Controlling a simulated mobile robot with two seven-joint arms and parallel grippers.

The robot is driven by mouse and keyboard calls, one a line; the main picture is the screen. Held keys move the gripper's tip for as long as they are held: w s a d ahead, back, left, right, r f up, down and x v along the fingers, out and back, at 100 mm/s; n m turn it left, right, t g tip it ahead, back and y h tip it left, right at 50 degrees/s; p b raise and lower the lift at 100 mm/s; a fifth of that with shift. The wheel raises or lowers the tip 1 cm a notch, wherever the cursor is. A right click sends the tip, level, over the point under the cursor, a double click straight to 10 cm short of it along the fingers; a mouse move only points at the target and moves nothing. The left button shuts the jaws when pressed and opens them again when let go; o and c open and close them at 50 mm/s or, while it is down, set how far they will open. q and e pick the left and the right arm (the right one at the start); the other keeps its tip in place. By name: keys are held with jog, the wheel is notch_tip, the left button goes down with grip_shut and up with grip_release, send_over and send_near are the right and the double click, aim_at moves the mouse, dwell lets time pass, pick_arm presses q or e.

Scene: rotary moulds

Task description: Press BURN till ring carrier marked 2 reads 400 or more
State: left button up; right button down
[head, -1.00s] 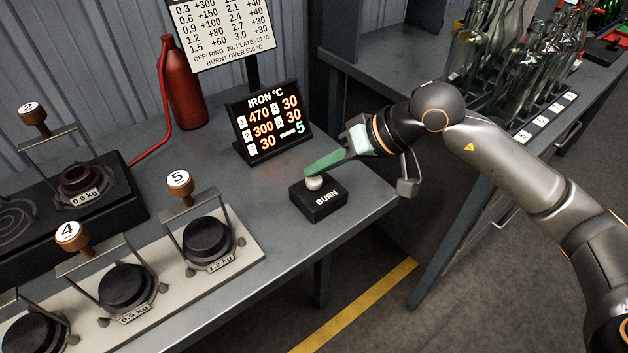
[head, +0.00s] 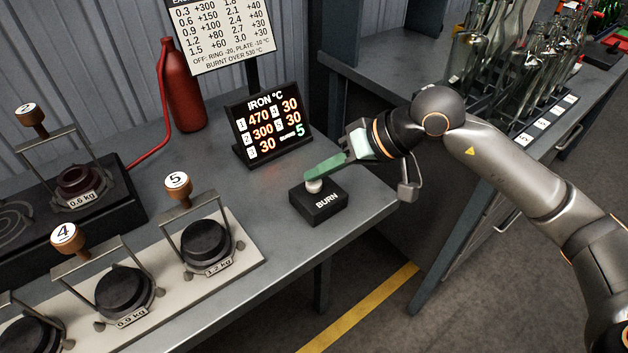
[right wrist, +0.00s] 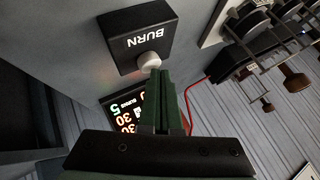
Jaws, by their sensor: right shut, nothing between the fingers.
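The ring carrier marked 2 (head: 82,180) stands at the left on a dark hotplate, its plate reading 0.6 kg. The IRON °C display (head: 271,125) shows 470 for 1, 300 for 2, 30 for 3, 30 in both right-hand rows, and burns 5. The black BURN box (head: 320,204) has a pale round button (head: 314,187) on top; the button also shows in the right wrist view (right wrist: 149,61). My right gripper (head: 311,175) is shut and empty, green fingertips at the button; I cannot tell whether they touch it. My left gripper is not in view.
Carriers marked 4 (head: 125,290) and 5 (head: 206,246) stand on a pale board at the front left. A red bottle (head: 184,95) with a hose stands behind. A chart (head: 222,32) hangs above the display. Glass bottles (head: 510,55) stand on the other bench at right.

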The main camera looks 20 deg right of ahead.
aim_at(321, 185)
jog(key=shift+f+b, duration=0.35)
dwell(0.3)
jog(key=shift+r, duration=0.9)
jog(key=shift+r+p, duration=1.4)
jog(key=shift+r, duration=1.1)
